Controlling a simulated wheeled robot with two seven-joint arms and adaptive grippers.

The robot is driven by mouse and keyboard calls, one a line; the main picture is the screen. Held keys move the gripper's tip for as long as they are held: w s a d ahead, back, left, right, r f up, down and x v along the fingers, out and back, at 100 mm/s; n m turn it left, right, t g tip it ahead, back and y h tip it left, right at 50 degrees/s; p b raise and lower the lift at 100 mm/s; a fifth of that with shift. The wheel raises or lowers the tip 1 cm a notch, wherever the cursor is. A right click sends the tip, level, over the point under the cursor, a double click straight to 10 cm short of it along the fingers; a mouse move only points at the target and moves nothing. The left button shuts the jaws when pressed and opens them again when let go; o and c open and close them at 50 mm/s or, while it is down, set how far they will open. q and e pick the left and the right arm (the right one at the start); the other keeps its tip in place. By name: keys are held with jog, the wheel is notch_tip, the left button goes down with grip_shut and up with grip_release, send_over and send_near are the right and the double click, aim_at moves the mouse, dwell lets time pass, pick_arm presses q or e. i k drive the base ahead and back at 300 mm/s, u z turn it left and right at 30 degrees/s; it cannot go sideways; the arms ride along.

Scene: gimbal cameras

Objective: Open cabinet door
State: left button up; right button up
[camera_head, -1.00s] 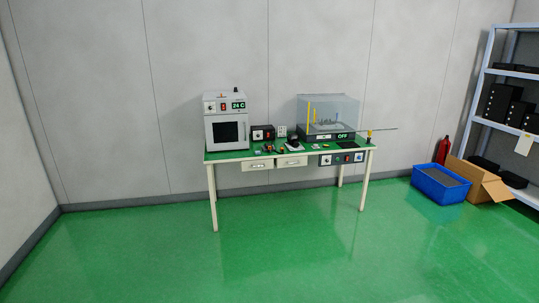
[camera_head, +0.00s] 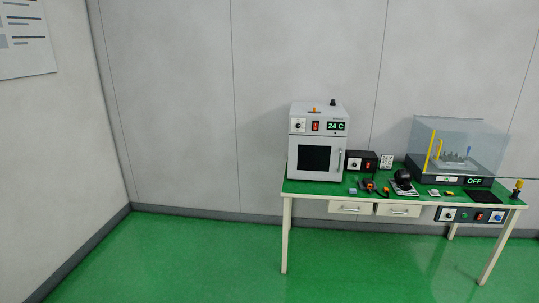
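A grey box-shaped cabinet (camera_head: 317,143) stands at the left end of a green-topped workbench. Its front door (camera_head: 314,158) has a dark square window and looks shut. A slim upright handle (camera_head: 340,161) is on the door's right side. Above the door are a dial, a red switch and a green display reading 24 C. The bench also has two pale drawers under its top, the left drawer (camera_head: 350,208) and the right drawer (camera_head: 398,210), both shut. Neither of my grippers shows in the head view.
The workbench (camera_head: 330,189) stands against the grey back wall. A clear-covered box (camera_head: 459,150) with an OFF display sits on its right part. Small tools and a black box (camera_head: 355,163) lie between. Green floor (camera_head: 200,262) is clear in front and left.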

aim_at(311, 157)
jog(key=u, duration=0.1)
jog(key=i, duration=2)
jog(key=z, duration=0.3)
jog(key=i, duration=1.9)
jog(key=z, duration=0.3)
